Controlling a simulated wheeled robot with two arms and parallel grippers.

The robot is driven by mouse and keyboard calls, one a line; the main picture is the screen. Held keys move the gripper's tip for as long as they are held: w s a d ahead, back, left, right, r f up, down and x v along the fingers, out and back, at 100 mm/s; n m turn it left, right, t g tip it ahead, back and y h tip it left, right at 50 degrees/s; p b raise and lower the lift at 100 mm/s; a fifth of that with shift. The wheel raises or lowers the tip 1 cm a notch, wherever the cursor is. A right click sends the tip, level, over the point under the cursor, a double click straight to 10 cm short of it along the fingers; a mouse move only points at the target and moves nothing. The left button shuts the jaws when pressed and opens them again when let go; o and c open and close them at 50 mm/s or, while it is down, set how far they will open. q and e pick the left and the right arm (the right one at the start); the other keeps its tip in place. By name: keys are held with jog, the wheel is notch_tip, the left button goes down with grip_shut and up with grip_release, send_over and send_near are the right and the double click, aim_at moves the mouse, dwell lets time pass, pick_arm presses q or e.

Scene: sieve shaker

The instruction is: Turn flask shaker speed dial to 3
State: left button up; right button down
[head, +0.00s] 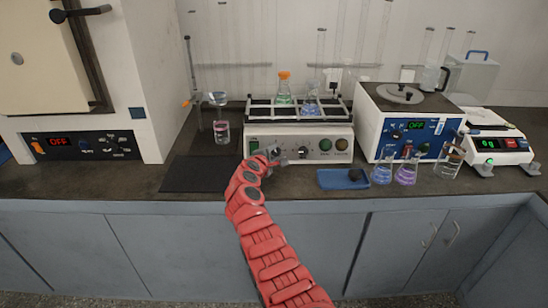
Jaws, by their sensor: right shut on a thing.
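The flask shaker (315,130) stands on the counter at the middle, a cream box with a rack on top. The rack holds a flask with green liquid and an orange cap (284,88) and a flask with bluish liquid (310,101). My right gripper (279,154) is at the left part of its front panel, shut on the speed dial. The fingers hide most of that dial, and its setting cannot be read. A dark knob (303,152) shows just right of the fingers. My left gripper is not in view.
A blue tray (328,180) with a dark object, and flasks of blue (382,174) and purple liquid (406,175), stand to the right. A black mat (200,174) lies to the left. A blue-fronted device (405,130) and a balance (497,148) stand further right.

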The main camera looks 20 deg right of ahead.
jog(key=m+g+b, duration=0.1)
jog(key=m, duration=0.2)
jog(key=shift+m+y, duration=0.3)
jog(key=shift+y, duration=0.1)
jog(key=shift+d+m+g+y+b, duration=0.1)
jog(key=shift+m+g+y+b, duration=0.4)
jog(key=shift+m, duration=0.7)
jog(key=shift+d+r+m+y+b, duration=0.1)
jog(key=shift+m+y+b, duration=0.2)
jog(key=shift+m+b, duration=0.55)
jog(key=shift+m+g+y+b, duration=0.3)
jog(key=shift+m+y, duration=0.4)
jog(key=shift+m, duration=0.95)
jog(key=shift+c, duration=2.2)
grip_release()
jog(key=shift+r, duration=0.2)
jog(key=shift+r, duration=0.1)
